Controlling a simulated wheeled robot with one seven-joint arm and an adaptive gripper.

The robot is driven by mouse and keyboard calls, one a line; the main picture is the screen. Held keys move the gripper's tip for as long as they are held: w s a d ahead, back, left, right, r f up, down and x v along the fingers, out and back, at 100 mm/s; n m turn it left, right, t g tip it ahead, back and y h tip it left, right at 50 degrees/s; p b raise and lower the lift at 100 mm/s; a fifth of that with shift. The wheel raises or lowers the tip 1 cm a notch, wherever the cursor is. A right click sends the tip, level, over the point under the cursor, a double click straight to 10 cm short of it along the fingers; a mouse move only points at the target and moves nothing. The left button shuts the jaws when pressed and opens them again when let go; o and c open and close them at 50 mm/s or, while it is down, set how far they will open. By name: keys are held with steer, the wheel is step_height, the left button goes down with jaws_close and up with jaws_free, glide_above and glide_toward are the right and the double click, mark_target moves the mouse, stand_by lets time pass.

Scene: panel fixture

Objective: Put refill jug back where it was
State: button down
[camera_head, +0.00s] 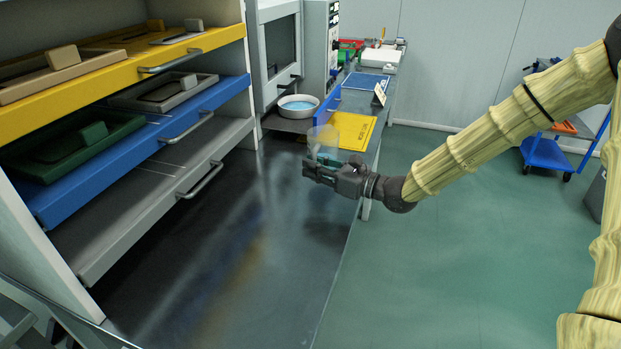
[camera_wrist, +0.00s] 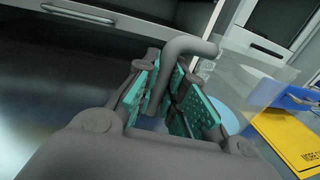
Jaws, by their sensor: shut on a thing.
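The refill jug (camera_head: 322,139) is a clear, see-through vessel, faint against the bench in the head view. In the wrist view its grey bent handle (camera_wrist: 190,46) passes between my fingers, and its clear body (camera_wrist: 268,84) shows to the right. My gripper (camera_head: 318,167) is shut on the handle, with teal finger pads on either side of it in the wrist view (camera_wrist: 176,98). The jug appears held above the bench, near the yellow mat (camera_head: 362,133). Whether its base touches anything cannot be told.
A white bowl with blue contents (camera_head: 298,113) stands behind the jug. A blue upright panel (camera_head: 328,104) is beside the mat. Yellow, blue and grey drawers (camera_head: 160,190) stick out at the left. The dark bench top (camera_head: 250,230) in front is clear.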

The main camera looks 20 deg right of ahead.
steer(key=shift+w+a, duration=0.3)
steer(key=shift+f, duration=1.75)
steer(key=shift+f, duration=0.2)
steer(key=c, duration=1.5)
jaws_free()
steer(key=shift+r, duration=0.2)
steer(key=v, duration=1.2)
